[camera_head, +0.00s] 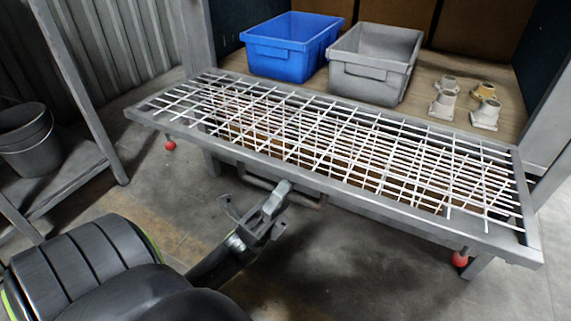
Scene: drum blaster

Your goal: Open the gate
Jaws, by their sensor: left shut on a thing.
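The gate (335,172) is a grey metal frame filled with a white wire grid. It lies folded down, roughly level, in front of the cabinet opening. A dark bar handle (311,201) hangs along its front edge near the middle. My left gripper (279,196) is at this handle, below the gate's front rail, and is shut on it. The fingers cover part of the handle, so the exact grip is hidden. Red knobs show under the gate at its left (170,145) and right (460,259). My right gripper is not in view.
Behind the gate, a blue crate (291,47) and a grey crate (373,62) stand on the cabinet floor, with several metal castings (444,102) to their right. A dark bucket (27,140) sits on a metal rack at left. The concrete floor in front is clear.

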